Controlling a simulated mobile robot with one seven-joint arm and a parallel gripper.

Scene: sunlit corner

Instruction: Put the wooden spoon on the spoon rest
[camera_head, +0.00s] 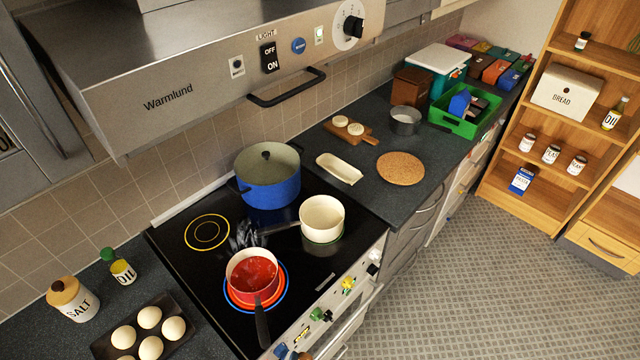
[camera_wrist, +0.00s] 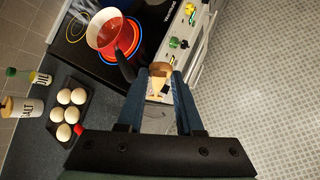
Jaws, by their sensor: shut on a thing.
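The wooden spoon (camera_wrist: 160,69) is between my gripper's fingertips (camera_wrist: 160,82) in the wrist view, with its brown end forward and a paler part nearer the palm. My gripper is shut on it, beside the stove's front edge and near the red pot's handle. In the head view my gripper is not clearly seen. A cream, elongated shallow dish, which looks like the spoon rest (camera_head: 339,168), lies on the dark counter right of the hob in the head view. It looks empty. It is not in the wrist view.
A red pot (camera_head: 252,274) of red liquid stands on a glowing ring, its handle towards the front. A blue pot (camera_head: 268,178) and a cream pot (camera_head: 321,217) stand behind. A round cork mat (camera_head: 400,168) lies right of the dish. Eggs in a tray (camera_head: 112,341) stand front left.

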